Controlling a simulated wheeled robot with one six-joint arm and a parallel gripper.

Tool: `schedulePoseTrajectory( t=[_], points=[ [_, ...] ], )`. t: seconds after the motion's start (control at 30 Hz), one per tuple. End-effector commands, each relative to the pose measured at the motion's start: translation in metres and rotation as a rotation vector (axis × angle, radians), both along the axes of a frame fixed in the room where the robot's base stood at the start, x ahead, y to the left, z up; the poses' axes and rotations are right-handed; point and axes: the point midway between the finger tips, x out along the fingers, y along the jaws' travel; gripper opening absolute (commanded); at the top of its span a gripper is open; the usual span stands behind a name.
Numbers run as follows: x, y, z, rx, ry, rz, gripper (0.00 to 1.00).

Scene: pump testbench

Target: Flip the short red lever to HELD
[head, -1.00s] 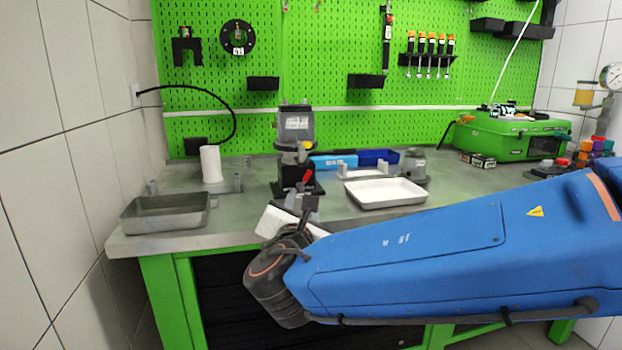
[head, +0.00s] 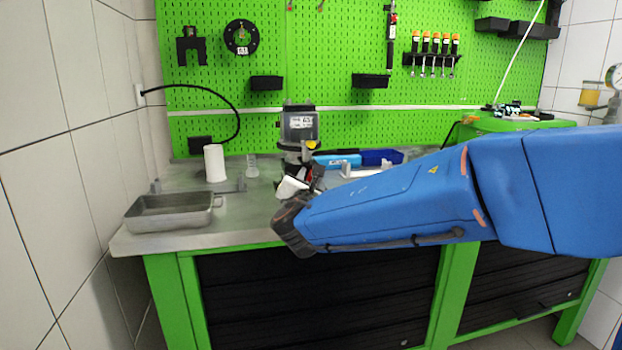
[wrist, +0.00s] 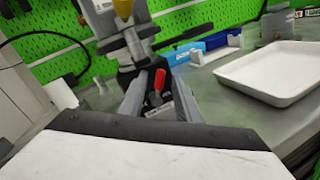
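The short red lever (wrist: 159,80) stands at the foot of the grey pump unit. The fingers are apart, so my gripper is open; I cannot tell if either finger touches the lever. A light label lies just below the lever, its text too small to read. In the head view the pump unit (head: 299,125) stands on the bench, and my gripper (head: 312,178) is at its base, with my blue arm hiding much of it. The lever is hardly visible there.
A grey metal tray (head: 168,222) sits at the bench's left end, near a white cylinder (head: 214,163). A white tray (wrist: 272,72) lies right of the pump. Blue bins (head: 380,157) stand behind. The green pegboard (head: 350,60) closes the back.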

Motion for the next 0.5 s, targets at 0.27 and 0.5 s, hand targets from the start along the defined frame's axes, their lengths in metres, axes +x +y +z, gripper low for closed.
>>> schedulePoseTrajectory(
  t=[0.27, 0.5],
  points=[
    [0.0118, -0.0006, 0.0004, 0.001, 0.000, -0.001, 0.31],
    [0.0117, -0.0005, 0.0003, 0.001, 0.000, 0.000, 0.21]
  ],
)
